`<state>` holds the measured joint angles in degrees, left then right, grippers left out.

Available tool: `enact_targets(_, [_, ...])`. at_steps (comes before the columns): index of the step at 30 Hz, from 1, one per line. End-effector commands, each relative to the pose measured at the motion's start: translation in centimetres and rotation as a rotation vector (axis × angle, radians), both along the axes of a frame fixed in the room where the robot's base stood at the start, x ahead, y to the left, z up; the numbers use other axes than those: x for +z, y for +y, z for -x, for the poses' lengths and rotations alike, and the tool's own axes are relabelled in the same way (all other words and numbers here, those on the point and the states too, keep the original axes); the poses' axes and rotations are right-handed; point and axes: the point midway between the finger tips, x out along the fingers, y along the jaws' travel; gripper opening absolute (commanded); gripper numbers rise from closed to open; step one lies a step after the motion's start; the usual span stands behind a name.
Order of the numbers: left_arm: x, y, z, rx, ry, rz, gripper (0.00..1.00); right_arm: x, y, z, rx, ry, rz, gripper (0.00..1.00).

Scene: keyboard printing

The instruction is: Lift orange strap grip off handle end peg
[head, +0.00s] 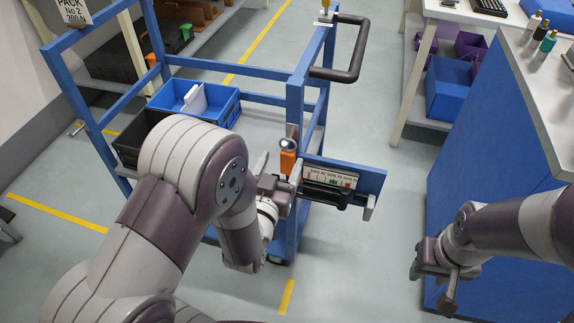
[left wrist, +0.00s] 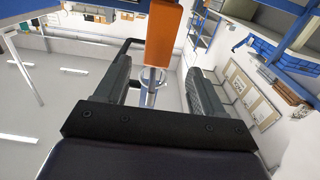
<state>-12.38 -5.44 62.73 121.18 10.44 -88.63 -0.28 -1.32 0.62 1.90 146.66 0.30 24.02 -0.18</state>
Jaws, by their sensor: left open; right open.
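The orange strap grip (head: 288,162) hangs upright by the blue cart's near corner post, below a round pale end (head: 287,145) that may be the peg. My left gripper (head: 283,182) is open, just below and in front of the grip. In the left wrist view the orange grip (left wrist: 165,32) stands between and beyond the two open fingers, with a narrow grey strap or rod (left wrist: 152,80) running from it. I cannot tell whether the fingers touch it. My right gripper (head: 434,284) is open and empty at the right, away from the cart.
The blue cart frame (head: 297,100) stands around the grip, with a black handle (head: 352,62) behind. A blue side panel with a gauge strip (head: 330,177) and black bar is right of the grip. A blue cabinet (head: 480,160) stands right. Floor between cart and cabinet is clear.

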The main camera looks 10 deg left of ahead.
Motion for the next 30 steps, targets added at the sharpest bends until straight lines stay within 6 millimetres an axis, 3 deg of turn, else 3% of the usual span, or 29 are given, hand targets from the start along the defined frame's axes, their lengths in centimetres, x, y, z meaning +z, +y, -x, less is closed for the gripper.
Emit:
enact_targets(12, [-0.1,-0.4,-6.1,0.001,0.000,0.000,0.69,-1.2,0.0,0.0,0.000,0.001,0.000,0.43])
enact_targets(19, [0.0,-0.4,-6.3,0.000,0.002,0.000,0.69,-1.2,0.0,0.0,0.000,0.001,0.000,0.43])
enact_targets(24, [0.0,-0.4,-6.3,0.000,0.002,0.000,0.14,-1.2,0.0,0.0,0.000,0.001,0.000,0.43])
enact_targets(30, [0.0,-0.4,-6.3,0.000,0.001,0.000,0.10,-1.2,0.0,0.0,0.000,0.001,0.000,0.43])
